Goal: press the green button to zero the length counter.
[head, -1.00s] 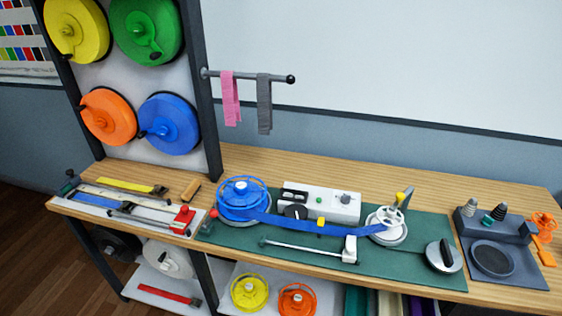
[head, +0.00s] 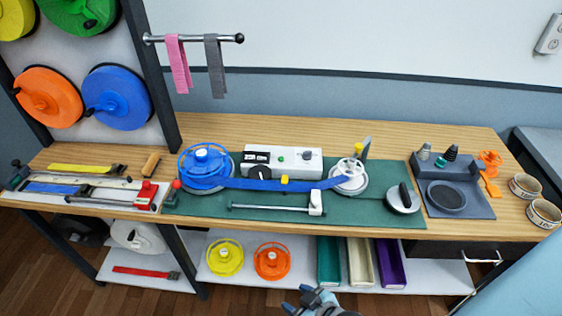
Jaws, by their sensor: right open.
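The length counter is a white box (head: 300,165) on the green mat, at the middle of the bench in the head view. It has a dark display (head: 256,157) at its left end, too small to read surely. The small green button (head: 281,157) sits on its top, uncovered. A blue strap (head: 270,184) runs in front of the counter between the blue reel (head: 202,167) and the white reel (head: 349,175). My right gripper (head: 308,297) shows at the bottom edge, open and empty, in front of the bench and well away from the button. My left gripper is out of view.
A silver bar with a white block (head: 315,203) lies in front of the strap. A black-handled disc (head: 403,198) and a dark tray (head: 462,188) are to the right. Coloured bins (head: 361,263) stand on the lower shelf. The wood behind the counter is clear.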

